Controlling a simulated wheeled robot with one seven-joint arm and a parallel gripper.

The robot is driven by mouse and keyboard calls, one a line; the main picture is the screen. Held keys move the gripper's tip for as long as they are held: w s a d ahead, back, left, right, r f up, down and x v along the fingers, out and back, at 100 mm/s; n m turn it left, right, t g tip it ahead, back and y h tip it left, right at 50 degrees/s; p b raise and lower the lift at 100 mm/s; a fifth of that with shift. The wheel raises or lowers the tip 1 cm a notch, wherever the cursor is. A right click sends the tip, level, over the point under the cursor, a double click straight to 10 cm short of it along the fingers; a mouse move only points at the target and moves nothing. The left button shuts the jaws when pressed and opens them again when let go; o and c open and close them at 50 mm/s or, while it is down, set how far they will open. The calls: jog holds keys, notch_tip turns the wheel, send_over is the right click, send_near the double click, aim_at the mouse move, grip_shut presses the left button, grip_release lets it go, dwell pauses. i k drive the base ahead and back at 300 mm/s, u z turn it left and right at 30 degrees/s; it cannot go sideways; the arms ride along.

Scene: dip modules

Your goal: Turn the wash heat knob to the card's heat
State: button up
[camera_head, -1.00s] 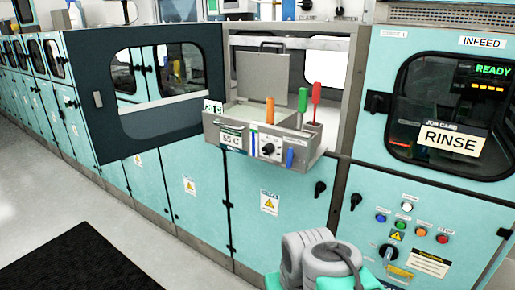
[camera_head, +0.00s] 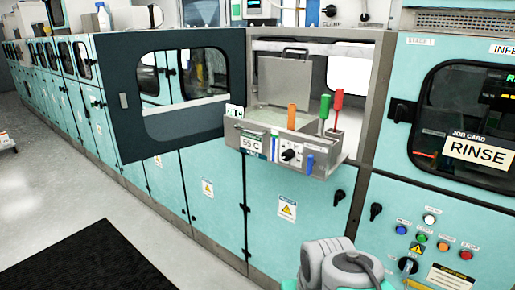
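The heat knob (camera_head: 289,155) is a small dark knob on the front panel of the grey pulled-out wash module (camera_head: 322,165). A label reading "55 C" (camera_head: 251,144) is on the front to its left. The job card (camera_head: 479,150) on the infeed window at the right reads "RINSE". No other heat value is legible. My arm (camera_head: 335,265) shows at the bottom, in front of the machine and below the module. My gripper's fingers cannot be made out. The knob's pointer is too small to read.
Orange (camera_head: 292,116), green (camera_head: 325,107) and red (camera_head: 338,103) upright handles stand on the module. A dark-framed door (camera_head: 120,100) is swung open to its left. Buttons and a rotary switch (camera_head: 407,266) are at lower right. The grey floor (camera_head: 50,190) and black mat (camera_head: 85,265) are clear.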

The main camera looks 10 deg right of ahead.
aim_at(289, 153)
jog(key=u, duration=0.55)
jog(key=k, duration=1.3)
jog(key=u, duration=1.15)
jog(key=i, duration=1.5)
jog(key=z, duration=0.95)
jog(key=i, duration=0.55)
jog(key=z, duration=0.5)
